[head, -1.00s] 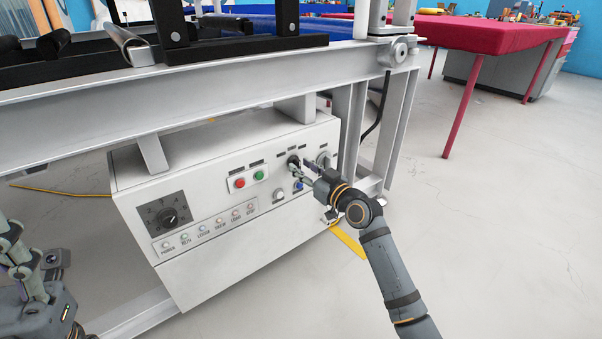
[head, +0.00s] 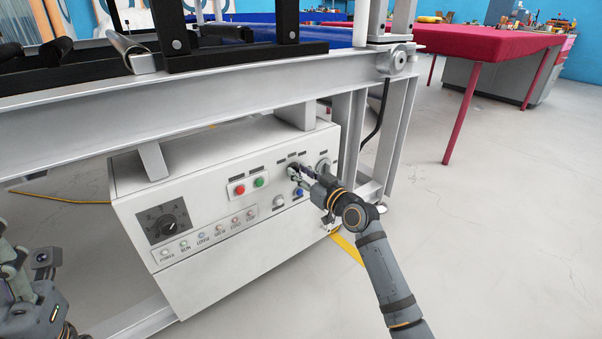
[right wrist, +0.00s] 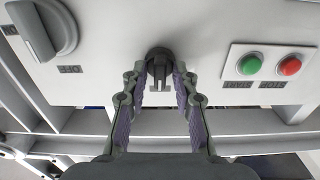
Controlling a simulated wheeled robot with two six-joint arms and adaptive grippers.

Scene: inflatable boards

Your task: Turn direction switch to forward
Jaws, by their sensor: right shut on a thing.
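The direction switch (head: 292,168) is a small dark knob on the upper right of the white control box's front. My right gripper (head: 299,174) is at it, shut on its knob. In the right wrist view the black switch (right wrist: 159,57) stands between the fingertips (right wrist: 160,84), with one finger on each side. The switch's labels are too small to read, so I cannot tell which position it points to. My left gripper (head: 18,278) shows only partly at the left edge, away from the box; its jaw opening is unclear.
A red button (head: 239,189) and a green button (head: 259,181) sit left of the switch. A grey rotary knob (head: 323,167) is close on its right. A blue button (head: 298,192) is just below. A metal frame beam (head: 230,100) runs above the white control box (head: 225,278).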

